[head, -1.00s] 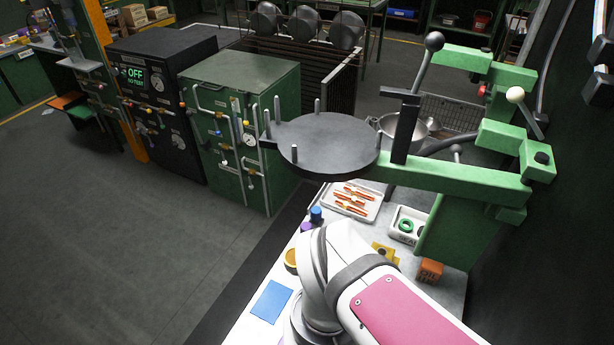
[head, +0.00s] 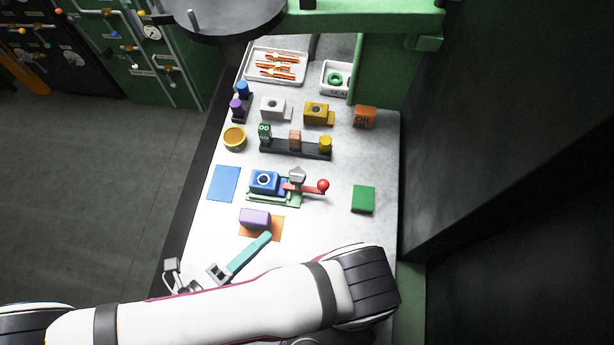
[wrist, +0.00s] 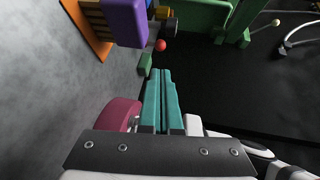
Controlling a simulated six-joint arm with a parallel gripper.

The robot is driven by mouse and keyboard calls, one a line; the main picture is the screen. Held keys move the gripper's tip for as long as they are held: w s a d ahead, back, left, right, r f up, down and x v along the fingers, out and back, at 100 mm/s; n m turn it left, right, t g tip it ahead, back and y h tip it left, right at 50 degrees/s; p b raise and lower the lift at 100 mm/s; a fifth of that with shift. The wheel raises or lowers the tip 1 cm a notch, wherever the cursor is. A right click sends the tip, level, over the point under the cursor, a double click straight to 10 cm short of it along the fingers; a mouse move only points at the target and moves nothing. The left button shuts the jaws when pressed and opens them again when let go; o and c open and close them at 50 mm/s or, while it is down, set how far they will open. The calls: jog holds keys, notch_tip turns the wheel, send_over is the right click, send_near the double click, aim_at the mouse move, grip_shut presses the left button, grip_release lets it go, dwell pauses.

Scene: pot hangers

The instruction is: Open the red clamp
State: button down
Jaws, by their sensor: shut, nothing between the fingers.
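The red clamp is a red lever (head: 301,188) with a red ball knob (head: 323,185), on a light green base (head: 274,200) beside a blue block (head: 264,181) with a round hole. The lever lies low, pointing right. A grey part (head: 297,175) stands behind it. In the wrist view the red knob (wrist: 160,45) shows beyond my fingertips, with most of the clamp hidden behind a purple block. My gripper (head: 266,237) has teal fingers, shut and empty, in front of the clamp and apart from it. The wrist view shows the gripper's fingers (wrist: 162,72) pressed together.
The purple block (head: 255,218) sits on an orange mat (head: 276,230) between my gripper and the clamp. A green block (head: 363,199) lies right, a blue mat (head: 223,183) left. A dark rack (head: 296,149) with small pieces stands behind. Bare tabletop lies right of the purple block.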

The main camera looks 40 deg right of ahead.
jog(key=x, duration=1.4)
